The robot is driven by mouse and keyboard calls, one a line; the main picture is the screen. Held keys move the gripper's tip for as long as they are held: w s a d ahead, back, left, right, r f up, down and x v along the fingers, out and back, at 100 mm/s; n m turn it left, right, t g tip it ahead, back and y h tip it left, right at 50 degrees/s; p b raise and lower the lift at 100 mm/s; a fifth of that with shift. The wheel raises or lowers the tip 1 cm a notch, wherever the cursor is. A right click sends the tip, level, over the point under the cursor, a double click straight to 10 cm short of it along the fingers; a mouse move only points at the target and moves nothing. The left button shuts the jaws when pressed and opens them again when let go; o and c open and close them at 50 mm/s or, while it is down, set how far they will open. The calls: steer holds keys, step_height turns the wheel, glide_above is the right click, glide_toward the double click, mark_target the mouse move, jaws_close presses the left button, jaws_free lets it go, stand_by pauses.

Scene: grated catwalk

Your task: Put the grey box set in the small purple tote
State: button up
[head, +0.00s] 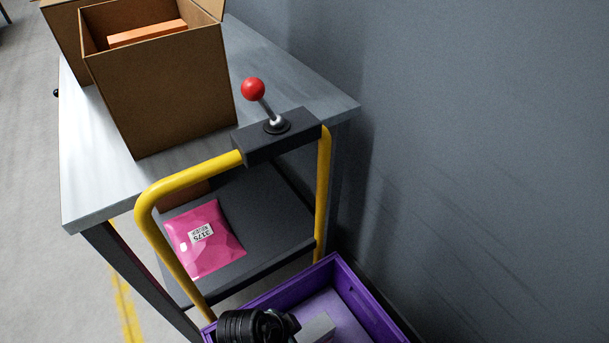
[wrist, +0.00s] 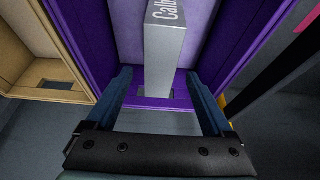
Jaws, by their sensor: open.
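The grey box set (wrist: 165,55), with part of a printed word on its pale face, is inside the small purple tote (wrist: 82,40) in the wrist view. My gripper (wrist: 157,78) is open, with one blue finger on each side of the box's near end. Gaps show between the fingers and the box. In the head view the purple tote (head: 370,297) is at the bottom edge, partly cut off. A piece of the grey box (head: 316,328) shows inside it, beside a black part of my arm that hides the rest.
A yellow-handled cart (head: 150,205) with a red-knobbed lever (head: 253,90) stands behind the tote, carrying a pink parcel (head: 205,240). A grey table (head: 85,190) holds cardboard boxes (head: 165,95). A grey wall (head: 480,150) closes the right side. A tan container (wrist: 45,75) is left of the tote.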

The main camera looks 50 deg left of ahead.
steer(key=shift+p+v, duration=0.35)
steer(key=shift+v, duration=1.35)
steer(key=w+a+r+t+y, duration=0.3)
steer(key=w+r+t+y, duration=0.15)
steer(key=w+r, duration=1.3)
steer(key=w+d+r+t, duration=0.2)
steer(key=w+r, duration=0.1)
steer(key=r, duration=0.5)
steer(key=w+d+r+t, duration=0.2)
steer(key=w+r+t, duration=0.1)
steer(key=r, duration=0.5)
steer(key=d+r+t, duration=0.4)
steer(key=d+r, duration=0.2)
steer(key=r, duration=0.5)
steer(key=d+r+t, duration=0.3)
steer(key=d+r, duration=0.3)
steer(key=r, duration=0.6)
steer(key=s+d+r+t+h, duration=0.2)
steer(key=s+d+r+t, duration=0.1)
steer(key=r, duration=0.4)
steer(key=s+d+r+n+t+h, duration=0.1)
steer(key=s+d+r+t+h, duration=0.1)
steer(key=s+d+r, duration=0.3)
step_height(320, 180, up, 3)
steer(key=shift+s+d+r+t, duration=0.1)
steer(key=shift+s+d+t, duration=0.25)
steer(key=shift+s+t, duration=0.35)
